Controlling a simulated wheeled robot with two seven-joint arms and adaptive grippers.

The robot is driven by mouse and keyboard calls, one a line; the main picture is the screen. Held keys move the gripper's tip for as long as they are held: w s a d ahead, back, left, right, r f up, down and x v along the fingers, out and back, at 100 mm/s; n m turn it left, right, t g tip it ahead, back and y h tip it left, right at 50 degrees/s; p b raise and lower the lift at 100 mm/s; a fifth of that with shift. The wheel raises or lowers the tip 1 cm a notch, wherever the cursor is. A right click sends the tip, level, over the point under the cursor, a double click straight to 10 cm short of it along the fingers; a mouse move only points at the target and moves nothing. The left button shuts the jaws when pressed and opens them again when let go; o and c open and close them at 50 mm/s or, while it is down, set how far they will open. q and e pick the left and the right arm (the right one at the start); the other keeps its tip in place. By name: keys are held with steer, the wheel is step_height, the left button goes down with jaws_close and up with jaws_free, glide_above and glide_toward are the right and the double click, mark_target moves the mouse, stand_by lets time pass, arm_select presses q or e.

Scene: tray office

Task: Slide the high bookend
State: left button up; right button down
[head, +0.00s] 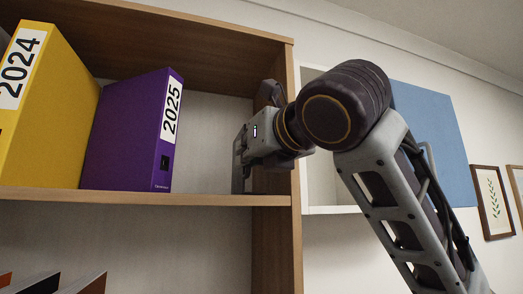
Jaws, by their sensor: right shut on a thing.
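The high bookend (237,172) looks like a dark, narrow upright piece on the upper shelf, near the right side panel of the bookcase. It is mostly hidden behind my right gripper (249,152). My right gripper is shut on it, reaching in from the right past the side panel. A purple binder marked 2025 (128,135) stands to the left with a clear gap between it and the bookend. My left gripper is not in view.
The wooden shelf board (150,198) is bare between the purple binder and the bookend. The bookcase's right side panel (290,130) stands close to my right wrist. A lower shelf holds dark and orange items (85,284).

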arm_select(q)
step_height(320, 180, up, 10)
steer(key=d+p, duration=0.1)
steer(key=p, duration=0.8)
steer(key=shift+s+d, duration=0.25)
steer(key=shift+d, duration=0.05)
arm_select(e)
steer(key=s+a, duration=0.4)
steer(key=a, duration=0.8)
steer(key=s+a, duration=0.4)
steer(key=a, duration=0.9)
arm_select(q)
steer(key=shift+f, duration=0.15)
arm_select(e)
steer(key=shift+s, duration=0.1)
steer(key=c, duration=1.6)
jaws_free()
steer(key=shift+o, duration=0.2)
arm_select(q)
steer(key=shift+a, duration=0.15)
arm_select(e)
steer(key=v, duration=0.7)
steer(key=shift+s, duration=0.25)
